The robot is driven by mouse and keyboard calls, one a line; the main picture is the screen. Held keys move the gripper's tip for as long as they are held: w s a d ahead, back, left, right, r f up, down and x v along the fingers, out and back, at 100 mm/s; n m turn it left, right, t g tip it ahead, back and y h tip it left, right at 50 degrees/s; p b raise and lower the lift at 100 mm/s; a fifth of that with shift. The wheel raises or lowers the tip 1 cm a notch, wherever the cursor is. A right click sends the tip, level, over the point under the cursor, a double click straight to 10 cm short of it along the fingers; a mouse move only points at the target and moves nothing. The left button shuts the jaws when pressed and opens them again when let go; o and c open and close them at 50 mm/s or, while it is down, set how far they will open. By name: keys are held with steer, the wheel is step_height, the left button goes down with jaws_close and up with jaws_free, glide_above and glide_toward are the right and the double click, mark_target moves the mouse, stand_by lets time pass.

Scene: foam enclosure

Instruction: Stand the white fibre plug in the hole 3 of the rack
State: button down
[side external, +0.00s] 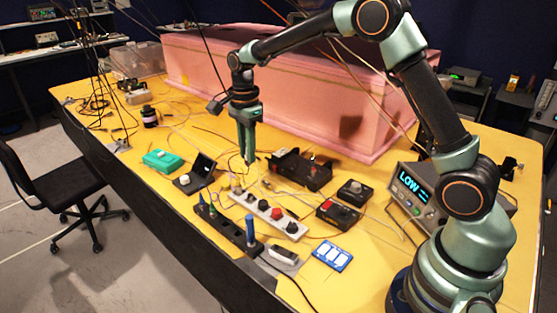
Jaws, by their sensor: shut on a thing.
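My gripper (249,161) points straight down above the yellow table, behind the rack and a little to the right of its left end. Its fingers are together on a thin thing, taken to be the white fibre plug; the plug is too small to make out clearly between the fingertips. The rack looks to be the long black bar (229,232) near the front edge, with blue pegs standing in it at the left and right. The hole numbers cannot be read, so I cannot tell which is hole 3.
A white strip with knobs (268,214) lies just behind the rack. A black tray (299,169), a black box with a red button (339,213), a blue card (332,256) and a green box (162,160) are around. A pink foam block (290,85) stands behind. Thin cables cross the table.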

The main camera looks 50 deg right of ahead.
step_height(320, 180, up, 9)
steer(key=shift+f, duration=0.1)
steer(key=shift+a, duration=0.1)
steer(key=s+a+f, duration=0.2)
steer(key=a+f, duration=0.9)
steer(key=f, duration=0.1)
steer(key=shift+s+f, duration=0.3)
steer(key=shift+s, duration=0.05)
steer(key=shift+d, duration=0.1)
steer(key=shift+f, duration=2.45)
steer(key=shift+f, duration=1.25)
steer(key=c, duration=0.7)
jaws_free()
